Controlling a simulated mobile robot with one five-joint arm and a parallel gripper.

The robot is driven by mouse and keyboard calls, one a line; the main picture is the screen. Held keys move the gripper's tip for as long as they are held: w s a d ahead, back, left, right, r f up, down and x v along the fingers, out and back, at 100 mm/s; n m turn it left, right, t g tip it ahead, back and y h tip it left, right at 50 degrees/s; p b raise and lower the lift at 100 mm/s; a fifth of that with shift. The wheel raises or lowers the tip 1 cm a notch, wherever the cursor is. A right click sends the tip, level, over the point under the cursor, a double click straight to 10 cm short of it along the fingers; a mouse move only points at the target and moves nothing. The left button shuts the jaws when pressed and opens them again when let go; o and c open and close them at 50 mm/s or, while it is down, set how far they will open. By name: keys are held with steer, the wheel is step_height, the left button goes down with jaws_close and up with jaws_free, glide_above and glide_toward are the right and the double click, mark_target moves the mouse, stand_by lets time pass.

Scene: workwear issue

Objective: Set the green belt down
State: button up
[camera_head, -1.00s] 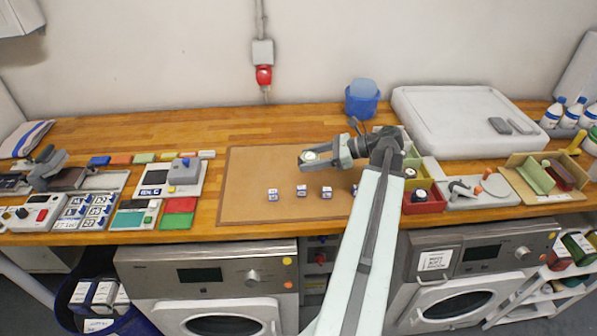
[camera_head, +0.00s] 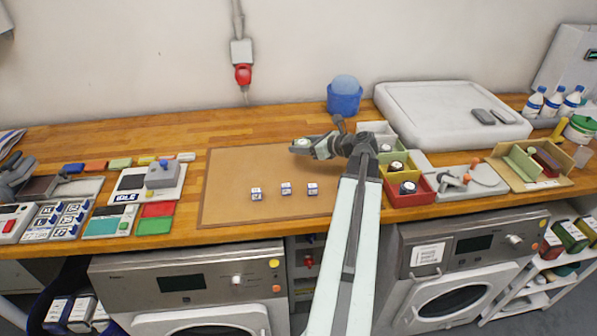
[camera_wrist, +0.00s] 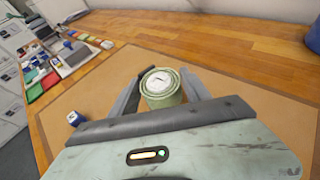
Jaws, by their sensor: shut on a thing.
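The green belt (camera_wrist: 160,92) is a rolled pale-green coil with a white round top, seen in the wrist view between my fingers. My gripper (camera_wrist: 160,85) is shut on it, one dark finger on each side. In the head view my gripper (camera_head: 306,147) is over the back right part of the brown mat (camera_head: 225,190), with the belt's pale end (camera_head: 300,144) at its tip. The belt looks upright. I cannot tell whether its underside touches the mat.
Several small white-and-blue blocks (camera_head: 286,188) stand along the mat's front; my arm may hide another. Coloured bins (camera_head: 410,191) stand right of my arm, with a blue bucket (camera_head: 344,98) behind.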

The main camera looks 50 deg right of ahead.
mark_target(302, 168)
step_height(302, 168, down, 8)
steer(key=b, duration=0.6)
steer(key=shift+r, duration=0.4)
steer(key=shift+f, duration=0.2)
steer(key=o, duration=1.5)
steer(key=shift+r, duration=0.1)
steer(key=shift+s+r+p, duration=0.15)
steer(key=shift+r+p, duration=0.1)
steer(key=shift+p, duration=0.15)
steer(key=p+v, duration=0.4)
steer(key=v, duration=0.6)
steer(key=shift+s+r, duration=0.2)
steer(key=shift+s, duration=0.1)
steer(key=shift+s+d+r, duration=0.1)
steer(key=shift+s, duration=0.4)
